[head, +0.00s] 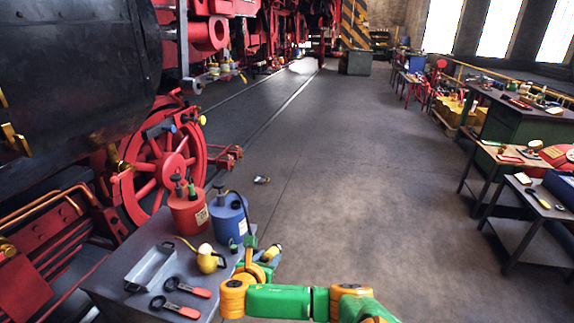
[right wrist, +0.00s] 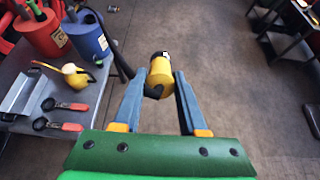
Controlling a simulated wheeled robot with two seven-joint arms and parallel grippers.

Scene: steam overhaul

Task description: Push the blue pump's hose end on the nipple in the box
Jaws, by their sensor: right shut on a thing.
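The blue pump (head: 228,217) stands on the grey table at lower left, and it also shows in the right wrist view (right wrist: 86,38). A black hose (right wrist: 117,45) runs from it to a yellow hose end (right wrist: 160,75) with a dark tip. My right gripper (right wrist: 158,84) is shut on this hose end, with one finger on each side. In the head view the hose end (head: 272,252) is held just beyond the table's right edge, over the floor. I cannot make out the nipple or its box. My left gripper is not in view.
The table (head: 113,280) also bears a red pump (head: 187,212), a yellow oil can (head: 208,262), a grey open tray (head: 133,279) and two red-handled tools (head: 187,287). A red-wheeled locomotive (head: 160,170) stands left.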

